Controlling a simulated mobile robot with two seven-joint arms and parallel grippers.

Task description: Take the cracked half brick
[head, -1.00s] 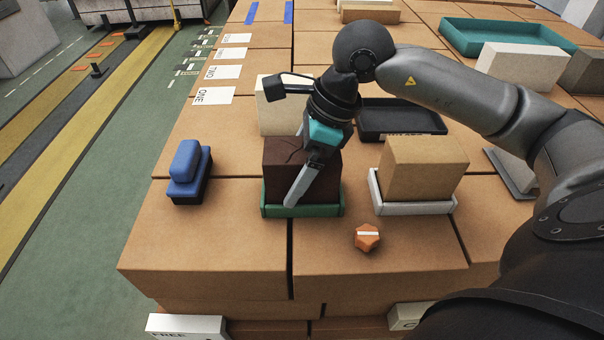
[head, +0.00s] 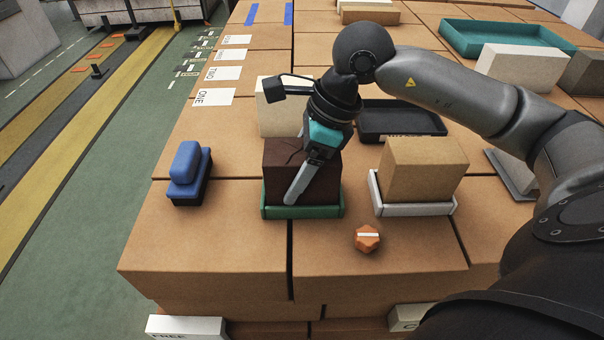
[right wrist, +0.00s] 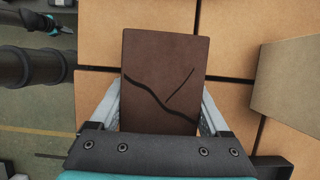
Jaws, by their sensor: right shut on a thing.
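In the right wrist view, the gripper's fingers (right wrist: 160,112) lie along both sides of the brick. The brick's underside is hidden by the tray rim. My left gripper is not clearly seen in the head view.
A tan brick (head: 424,168) stands in a white tray (head: 415,209) to the right. A blue block tool (head: 187,175) lies left. An orange knob-like piece (head: 367,239) lies in front. A cream brick (head: 276,110) and black tray (head: 402,122) stand behind.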

